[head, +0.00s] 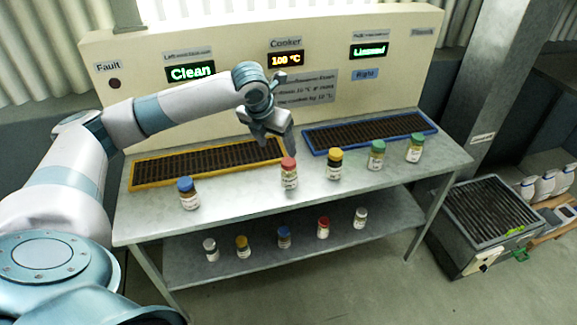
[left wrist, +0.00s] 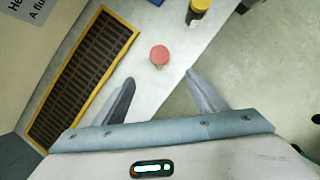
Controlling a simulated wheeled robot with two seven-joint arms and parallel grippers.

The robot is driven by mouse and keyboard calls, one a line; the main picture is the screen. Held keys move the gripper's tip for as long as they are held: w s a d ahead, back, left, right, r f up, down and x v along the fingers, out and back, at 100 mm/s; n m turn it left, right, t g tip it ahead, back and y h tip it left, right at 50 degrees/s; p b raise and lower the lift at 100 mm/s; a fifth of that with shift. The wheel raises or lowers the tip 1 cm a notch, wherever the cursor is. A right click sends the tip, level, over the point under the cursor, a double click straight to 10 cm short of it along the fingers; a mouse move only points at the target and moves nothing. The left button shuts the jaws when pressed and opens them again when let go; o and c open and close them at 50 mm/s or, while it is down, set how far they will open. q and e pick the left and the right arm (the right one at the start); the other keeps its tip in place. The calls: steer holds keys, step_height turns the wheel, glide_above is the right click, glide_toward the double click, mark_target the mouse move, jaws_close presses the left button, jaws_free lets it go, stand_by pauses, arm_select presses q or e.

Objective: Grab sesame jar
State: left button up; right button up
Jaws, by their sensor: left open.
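Several jars stand along the front of the upper table: blue-capped (head: 188,194), red-capped (head: 289,174), yellow-capped (head: 334,164), and two green-capped jars (head: 376,155) (head: 415,148). Their labels are too small to read, so I cannot tell which is sesame. My left gripper (head: 275,146) is open and empty, just above and behind the red-capped jar. In the left wrist view, the red cap (left wrist: 159,56) lies just beyond the gap between the open fingertips (left wrist: 160,78); the yellow-capped jar (left wrist: 198,13) is farther off. My right gripper is not in view.
The table (head: 235,206) carries a yellow-framed grate (head: 205,165) and a blue-framed grate (head: 370,132). Several smaller jars, including a red-capped one (head: 323,228), stand on the lower shelf (head: 190,261). A panel (head: 210,35) with lit displays stands behind. A grated bin (head: 487,213) is on the right floor.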

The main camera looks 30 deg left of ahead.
mark_target(286, 164)
arm_select(q)
steer(key=shift+f, duration=0.15)
steer(key=p+x, duration=0.3)
steer(key=x, duration=0.9)
stand_by(0.3)
steer(key=shift+p+x, duration=0.75)
steer(key=shift+p, duration=0.05)
steer(key=shift+p+x, duration=0.4)
steer(key=shift+x, duration=1.45)
steer(key=shift+d, duration=0.15)
steer(key=shift+w, duration=0.1)
steer(key=c, duration=1.3)
